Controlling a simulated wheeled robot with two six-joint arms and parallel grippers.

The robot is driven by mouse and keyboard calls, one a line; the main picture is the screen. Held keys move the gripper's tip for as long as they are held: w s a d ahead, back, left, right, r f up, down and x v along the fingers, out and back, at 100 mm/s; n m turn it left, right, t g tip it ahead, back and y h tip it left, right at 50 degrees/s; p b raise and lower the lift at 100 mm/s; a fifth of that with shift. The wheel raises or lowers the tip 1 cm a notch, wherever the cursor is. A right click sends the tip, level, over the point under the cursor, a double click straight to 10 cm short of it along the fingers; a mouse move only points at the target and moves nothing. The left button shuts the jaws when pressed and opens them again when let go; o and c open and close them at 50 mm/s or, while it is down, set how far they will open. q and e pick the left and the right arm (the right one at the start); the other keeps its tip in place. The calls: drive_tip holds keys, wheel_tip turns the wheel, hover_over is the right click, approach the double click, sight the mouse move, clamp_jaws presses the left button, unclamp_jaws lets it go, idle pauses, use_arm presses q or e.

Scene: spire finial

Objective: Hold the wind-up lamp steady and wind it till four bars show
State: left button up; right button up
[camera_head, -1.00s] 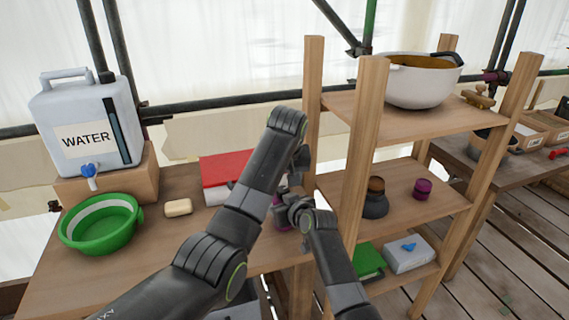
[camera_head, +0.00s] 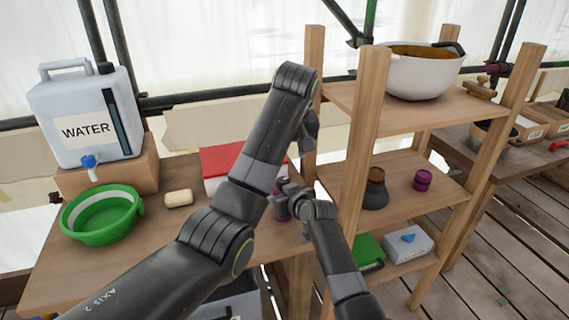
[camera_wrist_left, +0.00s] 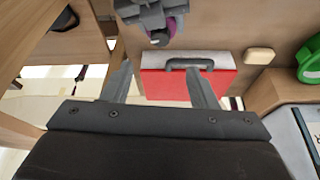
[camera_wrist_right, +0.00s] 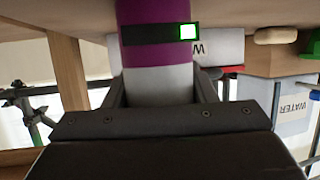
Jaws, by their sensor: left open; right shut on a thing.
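The wind-up lamp (camera_wrist_right: 155,55) has a purple body, a grey lower part and a black band with one lit green square. My right gripper (camera_wrist_right: 165,85) is shut around its grey part. In the head view a purple bit of the lamp (camera_head: 281,207) shows at my right gripper (camera_head: 287,197), by the table's right end; the arms hide most of it. In the left wrist view my left gripper (camera_wrist_left: 162,85) is open and empty, with the lamp (camera_wrist_left: 160,38) and right gripper beyond its fingers, apart from them. In the head view the left gripper (camera_head: 309,128) is partly hidden by its arm.
A red-and-white box (camera_head: 222,160) lies behind the left arm. Soap (camera_head: 178,198), a green basin (camera_head: 100,216) and a water container (camera_head: 85,115) stand on the left. A wooden shelf post (camera_head: 362,145) rises close right of my grippers.

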sight(283, 180)
use_arm(q)
drive_tip(key=w+f+n, duration=0.1)
drive_tip(key=f, duration=0.2)
drive_tip(key=w+f+n, duration=0.1)
drive_tip(key=w+f, duration=0.1)
drive_tip(key=f, duration=0.2)
drive_tip(key=w+f+n+y, duration=0.1)
drive_tip(key=f, duration=0.3)
drive_tip(key=shift+w+a+g, duration=0.2)
drive_tip(key=shift+a+g, duration=0.1)
drive_tip(key=c, duration=1)
drive_tip(key=shift+m+h, duration=0.6)
drive_tip(key=shift+m, duration=1.2)
drive_tip(key=o, duration=1)
drive_tip(key=shift+a, duration=0.1)
